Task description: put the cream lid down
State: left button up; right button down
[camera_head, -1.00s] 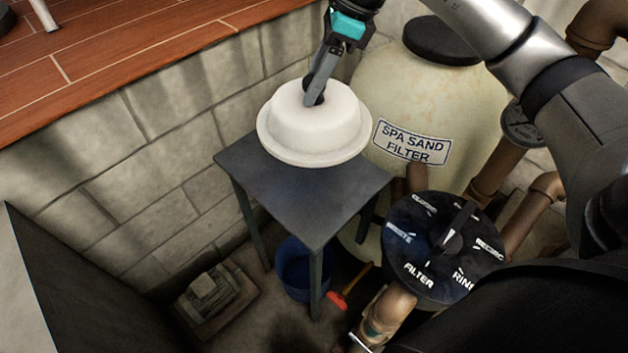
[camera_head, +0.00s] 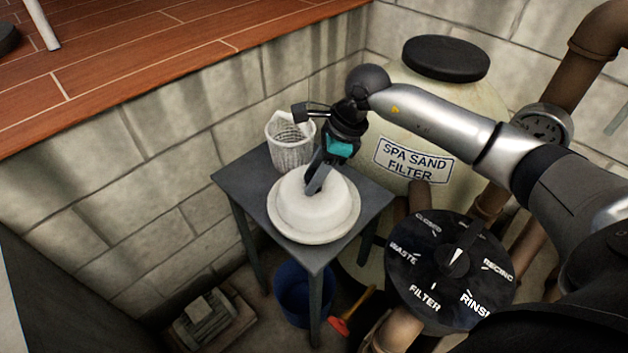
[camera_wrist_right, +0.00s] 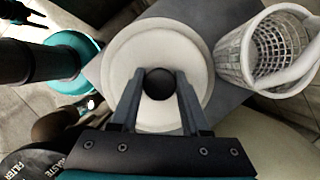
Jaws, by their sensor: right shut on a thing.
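The cream lid (camera_head: 296,226) is a round domed cap with a wide flat brim and a black knob on top. It is at the grey table (camera_head: 242,172), over its front half. In the right wrist view the lid (camera_wrist_right: 125,65) fills the middle, and its black knob (camera_wrist_right: 158,83) sits between my right gripper's fingers. My right gripper (camera_head: 312,188) is shut on the lid's knob from above. The lid looks level. I cannot tell whether its underside touches the tabletop. My left gripper is not in the head view.
A white basket (camera_head: 290,152) stands at the table's back corner, behind the lid. The spa sand filter tank (camera_head: 450,115) and the dial valve (camera_head: 430,285) are to the right. A blue bucket (camera_head: 290,290) and a red-headed tool (camera_head: 340,326) are under the table.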

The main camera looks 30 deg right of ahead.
jog(key=shift+f, duration=0.7)
jog(key=shift+f, duration=0.1)
jog(key=shift+c, duration=1.9)
grip_release()
jog(key=shift+d+r, duration=0.1)
jog(key=shift+r, duration=0.25)
jog(key=p+v, duration=0.1)
jog(key=v, duration=1)
jog(key=shift+r, duration=0.25)
